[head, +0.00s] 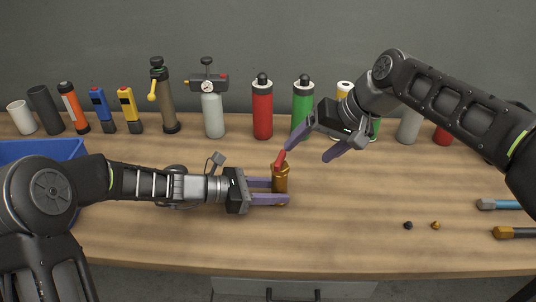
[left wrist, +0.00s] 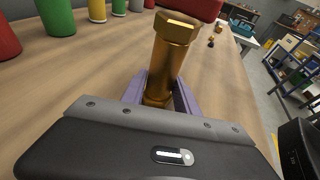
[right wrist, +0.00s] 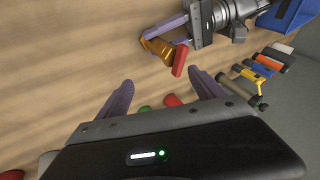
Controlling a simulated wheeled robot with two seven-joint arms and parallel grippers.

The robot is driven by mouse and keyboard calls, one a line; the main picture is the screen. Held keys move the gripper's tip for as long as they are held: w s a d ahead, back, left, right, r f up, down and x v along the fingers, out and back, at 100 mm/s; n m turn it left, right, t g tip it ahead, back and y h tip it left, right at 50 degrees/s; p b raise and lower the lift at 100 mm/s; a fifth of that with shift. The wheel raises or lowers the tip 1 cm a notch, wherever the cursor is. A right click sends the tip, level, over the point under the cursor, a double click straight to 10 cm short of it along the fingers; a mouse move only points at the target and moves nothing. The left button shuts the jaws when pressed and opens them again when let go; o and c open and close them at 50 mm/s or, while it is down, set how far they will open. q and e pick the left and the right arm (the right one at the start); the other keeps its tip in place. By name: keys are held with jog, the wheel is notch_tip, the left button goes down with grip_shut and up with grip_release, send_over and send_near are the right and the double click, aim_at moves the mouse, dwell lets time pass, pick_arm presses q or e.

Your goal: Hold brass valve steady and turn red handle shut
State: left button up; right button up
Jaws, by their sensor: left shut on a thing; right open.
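The brass valve (head: 280,182) stands upright on the wooden table, with its red handle (head: 280,159) on top. My left gripper (head: 288,191) is shut on the valve's body from the left. In the left wrist view the brass body (left wrist: 170,55) rises between the purple fingers, and the red handle (left wrist: 195,8) is cut off at the top edge. My right gripper (head: 308,149) is open and empty, above and to the right of the valve. In the right wrist view the red handle (right wrist: 180,60) lies beyond the open fingers, apart from them.
Bottles and tools line the back, including a red bottle (head: 262,108) and a green bottle (head: 301,100) near my right gripper. A blue bin (head: 40,150) is at the left. Two small fittings (head: 408,225) lie at the right. The table's front middle is clear.

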jog(key=s+a+r+n+g+y, duration=0.2)
jog(key=s+a+r+n+g, duration=0.15)
jog(key=s+a, duration=0.7)
jog(key=s+a+r+n+g+y, duration=0.3)
jog(key=s+a+n, duration=0.1)
jog(key=s+a, duration=0.65)
jog(key=w+d+f+n+t+y, duration=0.1)
jog(key=w+d+f+n+y, duration=0.25)
jog(key=w, duration=0.35)
jog(key=w+d+f+n+t+y, duration=0.25)
jog(key=w+d, duration=0.25)
jog(key=w, duration=0.3)
jog(key=w+d+f+t, duration=0.2)
jog(key=d, duration=0.5)
jog(key=w+d+f+t, duration=0.2)
jog(key=w+d, duration=0.1)
jog(key=d, duration=0.4)
jog(key=shift+d+f+y, duration=0.2)
jog(key=shift+f+y, duration=0.2)
jog(key=shift+n, duration=0.25)
